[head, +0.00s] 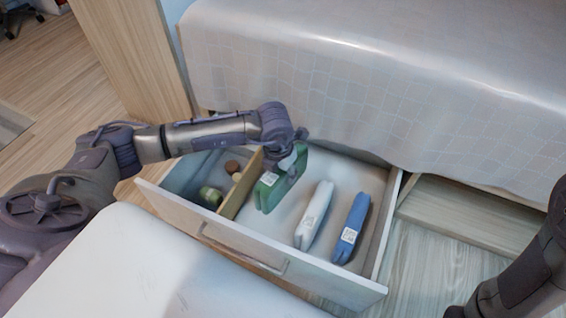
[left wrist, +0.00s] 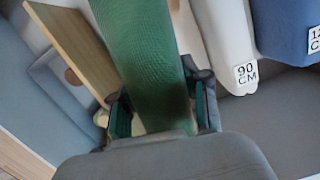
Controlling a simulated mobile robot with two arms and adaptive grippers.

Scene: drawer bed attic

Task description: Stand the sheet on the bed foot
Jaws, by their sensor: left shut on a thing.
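A green folded sheet (head: 268,194) with a white label stands on edge in the open drawer (head: 262,240), just right of the wooden divider. My left gripper (head: 294,160) is shut on its upper end. In the left wrist view the green sheet (left wrist: 150,60) runs between the two fingers (left wrist: 160,112). I cannot tell whether its lower edge touches the drawer floor. The bed (head: 370,80) with a pale checked cover is above and behind the drawer. Part of my right arm shows at the lower right; its gripper is out of view.
A white folded sheet (head: 314,214) labelled 90 CM and a blue one (head: 352,226) lie to the right in the drawer. The wooden divider (head: 240,186) separates off small green and brown items at left. A wooden panel (head: 135,50) rises beside the bed.

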